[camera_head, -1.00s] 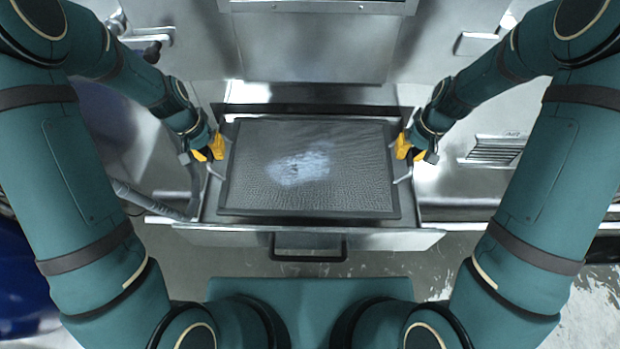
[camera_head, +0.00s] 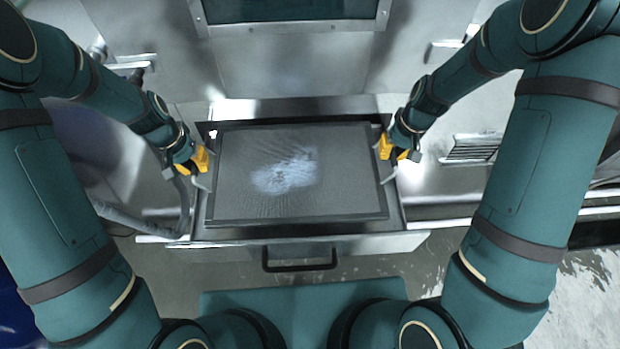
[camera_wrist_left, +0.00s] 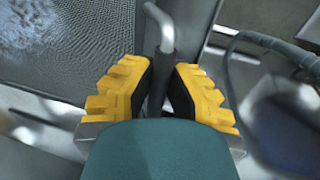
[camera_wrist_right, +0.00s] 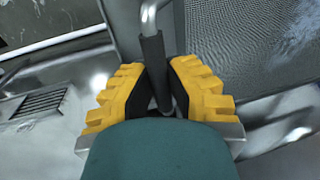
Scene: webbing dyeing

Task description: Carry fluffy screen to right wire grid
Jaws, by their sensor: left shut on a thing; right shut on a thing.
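The fluffy screen (camera_head: 300,195) is a dark-framed grey mesh panel with a pale, fluffy patch (camera_head: 285,172) near its middle. It lies over the open metal drawer, between my two grippers. My left gripper (camera_head: 205,165) is shut on the bent handle (camera_wrist_left: 163,40) at the screen's left side. My right gripper (camera_head: 385,150) is shut on the matching handle (camera_wrist_right: 153,55) at its right side. The mesh also shows in the left wrist view (camera_wrist_left: 80,35) and the right wrist view (camera_wrist_right: 240,40). I cannot make out a wire grid.
The open drawer's front (camera_head: 380,244) with its black handle (camera_head: 300,262) lies just before my base. A steel machine front (camera_head: 290,65) stands behind. A hose (camera_head: 140,215) runs at the left, and a louvred vent (camera_head: 472,149) is at the right. Wet floor shows at right.

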